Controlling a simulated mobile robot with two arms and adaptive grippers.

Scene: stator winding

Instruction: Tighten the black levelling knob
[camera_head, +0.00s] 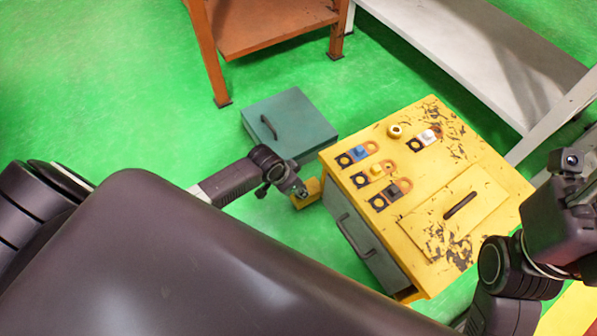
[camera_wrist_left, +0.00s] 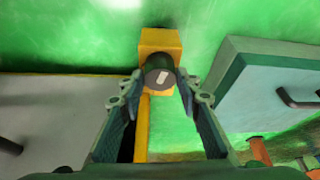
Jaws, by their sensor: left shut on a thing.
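The black levelling knob (camera_wrist_left: 158,76) is a dark round knob with a white mark on its face. It sits on a yellow bracket (camera_wrist_left: 160,44), which in the head view (camera_head: 307,193) sticks out low beside the yellow cabinet. My left gripper (camera_wrist_left: 160,88) is shut on the knob, with one finger on each side of it. In the head view my left gripper (camera_head: 292,191) reaches the bracket from the left and hides the knob. My right arm shows at the right edge of the head view, but its fingers are not visible.
The yellow cabinet (camera_head: 470,185) has worn paint, a slotted plate and several coloured switches on top. A teal box (camera_head: 290,115) with a handle stands on the green floor behind my left gripper. An orange table (camera_head: 265,25) and a grey bench (camera_head: 480,50) stand farther back.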

